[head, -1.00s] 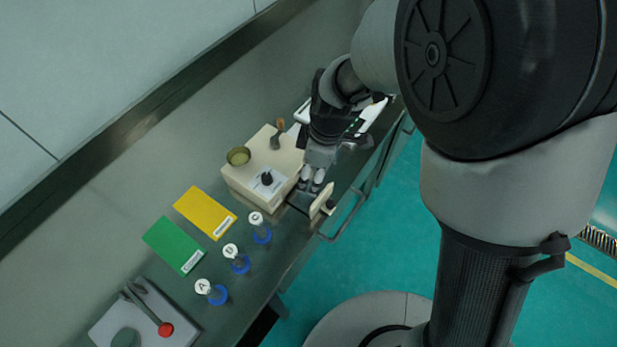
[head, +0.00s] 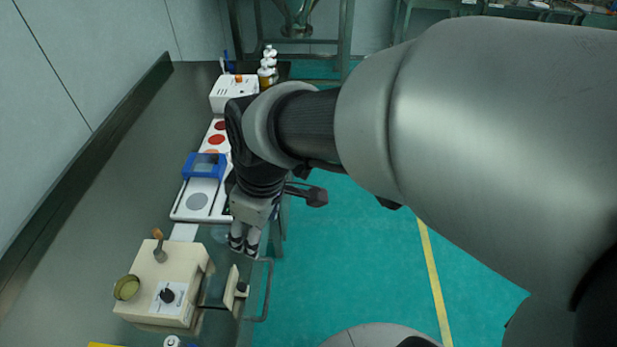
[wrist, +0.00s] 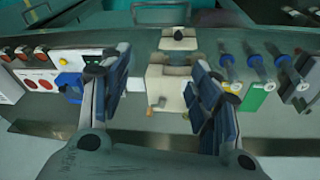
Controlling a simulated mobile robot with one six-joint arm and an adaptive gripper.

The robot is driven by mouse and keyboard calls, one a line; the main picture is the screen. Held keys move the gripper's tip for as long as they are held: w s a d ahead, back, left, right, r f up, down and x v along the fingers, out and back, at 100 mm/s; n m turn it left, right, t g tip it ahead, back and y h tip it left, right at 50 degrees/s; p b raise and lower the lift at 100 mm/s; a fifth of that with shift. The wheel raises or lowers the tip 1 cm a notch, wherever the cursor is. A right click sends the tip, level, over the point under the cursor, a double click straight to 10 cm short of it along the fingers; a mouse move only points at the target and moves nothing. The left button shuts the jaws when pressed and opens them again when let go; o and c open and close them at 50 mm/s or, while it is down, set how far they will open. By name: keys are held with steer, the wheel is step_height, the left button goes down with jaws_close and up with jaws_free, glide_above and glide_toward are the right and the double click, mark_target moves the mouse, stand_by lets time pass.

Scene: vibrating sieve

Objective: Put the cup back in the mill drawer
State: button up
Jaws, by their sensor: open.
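The mill (wrist: 168,92) and drawer front (wrist: 180,42) also show in the wrist view, between my fingers. My gripper (head: 244,246) is open and empty, above and beyond the drawer in the head view, touching nothing. I cannot make out the cup; the inside of the drawer is too small and dark to tell.
A white panel (head: 180,212) with a blue device (head: 204,165) and red discs lies beyond the mill. A rail (head: 268,290) runs along the bench edge beside the drawer. Blue-based stamps (wrist: 258,68) and a green card stand right of the mill in the wrist view.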

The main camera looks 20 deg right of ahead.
steer(key=s+d+r+m+t+h, duration=0.1)
steer(key=s+d+r+m, duration=0.4)
steer(key=s+d+m, duration=0.5)
steer(key=shift+s+d+t+h, duration=0.35)
steer(key=shift+s+t, duration=0.15)
steer(key=shift+t, duration=0.3)
stand_by(0.4)
